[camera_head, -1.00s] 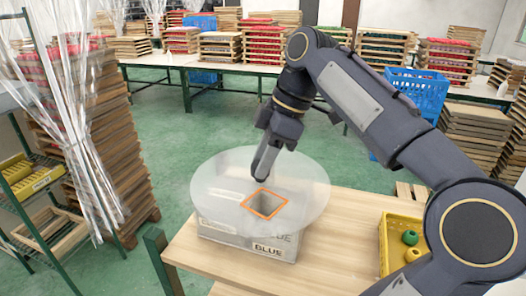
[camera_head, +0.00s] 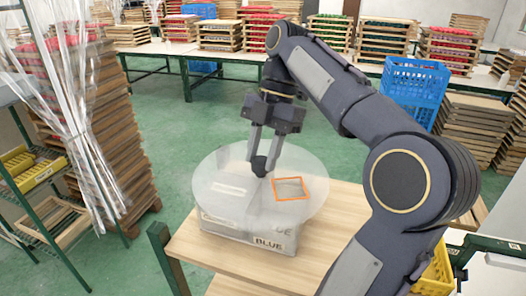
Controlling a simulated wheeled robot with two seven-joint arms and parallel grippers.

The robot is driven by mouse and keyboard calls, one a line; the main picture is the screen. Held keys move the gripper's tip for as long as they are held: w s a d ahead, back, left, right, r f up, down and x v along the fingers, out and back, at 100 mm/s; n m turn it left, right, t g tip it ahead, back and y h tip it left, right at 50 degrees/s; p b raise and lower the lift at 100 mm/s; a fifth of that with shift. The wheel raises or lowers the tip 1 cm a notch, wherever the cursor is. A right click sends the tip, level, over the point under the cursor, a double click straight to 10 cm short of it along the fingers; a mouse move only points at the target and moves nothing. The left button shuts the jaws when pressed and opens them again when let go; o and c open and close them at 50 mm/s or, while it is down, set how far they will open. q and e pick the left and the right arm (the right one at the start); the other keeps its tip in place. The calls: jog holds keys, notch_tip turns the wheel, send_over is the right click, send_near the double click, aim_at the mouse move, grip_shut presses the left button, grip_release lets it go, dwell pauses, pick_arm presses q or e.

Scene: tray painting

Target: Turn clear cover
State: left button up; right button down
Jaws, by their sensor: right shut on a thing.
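The clear cover (camera_head: 226,207) is a round, see-through disc with an orange-edged square opening (camera_head: 289,188), now right of its middle. It lies over a grey box (camera_head: 222,230) labelled BLUE on its front. My right gripper (camera_head: 260,165) reaches down to the cover's middle, its fingers shut on a small dark knob there; the fingertips partly hide the knob. My left gripper is not in view.
The box stands on a light wooden table (camera_head: 205,262) with bare wood around it. A yellow crate (camera_head: 434,277) is at the lower right, partly hidden by my right arm. A shelf rack with a clear plastic curtain (camera_head: 75,110) stands at the left.

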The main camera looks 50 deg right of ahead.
jog(key=shift+n, duration=0.4)
jog(key=c, duration=1)
grip_release()
